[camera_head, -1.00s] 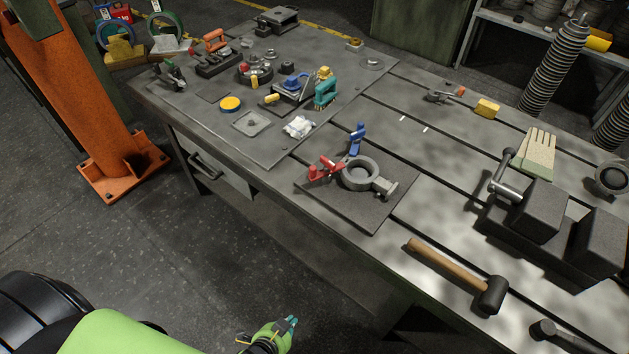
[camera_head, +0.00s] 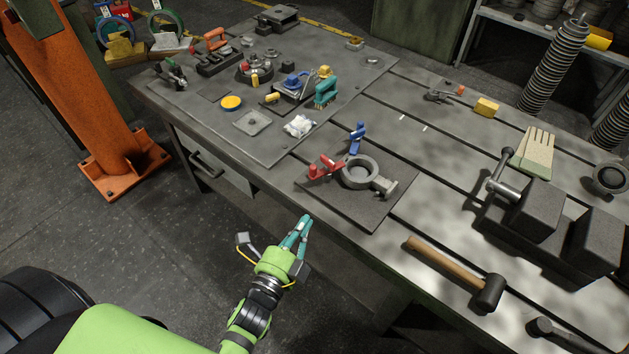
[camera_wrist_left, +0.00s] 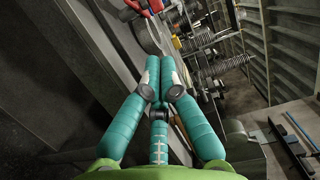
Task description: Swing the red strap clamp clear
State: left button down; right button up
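The red strap clamp (camera_head: 322,168) stands on a dark square plate (camera_head: 371,212), at the left side of a grey ring-shaped casting (camera_head: 360,174). Its inner end reaches the ring's edge; whether it touches is too small to tell. A blue clamp (camera_head: 357,138) stands behind the ring. My left gripper (camera_head: 307,219) is beside the table's front edge, nearer me than the red clamp and apart from it. Its teal fingers (camera_wrist_left: 161,75) converge with nothing seen between them; their opening is unclear. Red parts (camera_wrist_left: 136,6) show at the top of the left wrist view. My right gripper is out of view.
A wooden-handled mallet (camera_head: 450,270) lies right of the plate, with dark blocks (camera_head: 535,212) beyond it. Several small tools and parts crowd the table's far left. The table's front edge (camera_head: 262,186) lies between my gripper and the plate. An orange post (camera_head: 85,100) stands at left.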

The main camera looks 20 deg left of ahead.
pick_arm(q)
jog(key=w, duration=0.6)
jog(key=w+d+p, duration=0.1)
jog(key=w, duration=0.1)
jog(key=shift+w, duration=0.4)
jog(key=w+a, duration=0.2)
jog(key=w, duration=0.1)
jog(key=shift+p, duration=0.4)
jog(key=shift+w+a, duration=0.25)
jog(key=shift+a, duration=0.1)
jog(key=shift+a+m+h, duration=0.3)
jog(key=shift+m+h, duration=0.2)
jog(key=shift+h, duration=0.5)
